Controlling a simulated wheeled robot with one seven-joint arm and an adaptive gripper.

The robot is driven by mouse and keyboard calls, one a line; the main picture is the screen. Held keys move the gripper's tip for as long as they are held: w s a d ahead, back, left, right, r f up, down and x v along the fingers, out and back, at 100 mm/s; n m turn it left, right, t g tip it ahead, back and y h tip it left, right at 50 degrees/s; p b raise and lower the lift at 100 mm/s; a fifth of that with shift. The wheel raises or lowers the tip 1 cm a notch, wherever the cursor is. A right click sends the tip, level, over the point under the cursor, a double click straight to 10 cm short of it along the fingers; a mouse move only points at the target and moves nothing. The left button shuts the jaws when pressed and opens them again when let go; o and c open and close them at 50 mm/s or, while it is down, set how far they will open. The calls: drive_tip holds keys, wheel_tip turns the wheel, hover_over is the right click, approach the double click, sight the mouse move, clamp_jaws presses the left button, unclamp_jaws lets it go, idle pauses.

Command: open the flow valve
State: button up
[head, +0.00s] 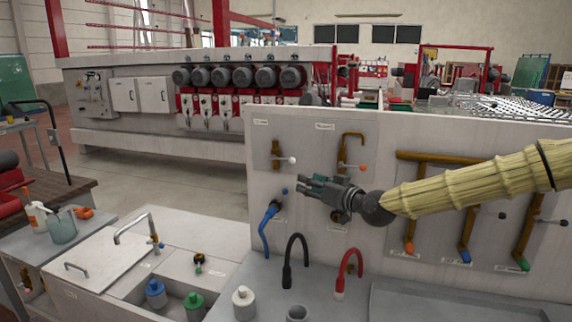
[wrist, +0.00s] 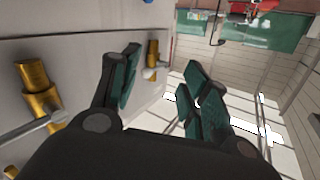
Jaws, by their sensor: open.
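Brass valves with levers are fixed on the grey upright panel (head: 385,130); the labels are too small to read, so I cannot tell which is the flow valve. One valve has a white-knobbed lever (head: 290,160), another an orange-knobbed lever (head: 361,167). My gripper (head: 308,185) is in front of the panel, below these two levers, its fingers pointing left. In the wrist view my gripper (wrist: 158,82) is open, with nothing between its teal pads. A brass valve with a metal lever (wrist: 40,128) is at the left there, and a white knob (wrist: 149,73) shows beyond the left finger.
A blue hose fitting (head: 271,211) is just left of my gripper. Black (head: 295,255) and red (head: 347,265) curved spouts rise below it. More brass pipes (head: 450,157) with coloured ends are behind my arm. A sink with bottles (head: 155,290) is at lower left.

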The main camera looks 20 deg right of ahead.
sight(293, 160)
drive_tip(key=shift+t, duration=0.3)
drive_tip(key=shift+w+a+r+p, duration=0.1)
drive_tip(key=shift+w+r+p, duration=0.2)
drive_tip(key=shift+w+r, duration=0.55)
drive_tip(key=shift+w+a+r+p, duration=0.1)
drive_tip(key=shift+w+r+p, duration=0.25)
drive_tip(key=shift+w, duration=0.8)
drive_tip(key=shift+w+a+r+p, duration=0.1)
drive_tip(key=shift+w+r+p, duration=0.1)
drive_tip(key=shift+w+r, duration=0.65)
drive_tip(key=shift+p+x, duration=1)
drive_tip(key=shift+x, duration=1.95)
drive_tip(key=shift+d+f, duration=0.1)
drive_tip(key=shift+f, duration=0.1)
drive_tip(key=shift+r, duration=0.1)
clamp_jaws()
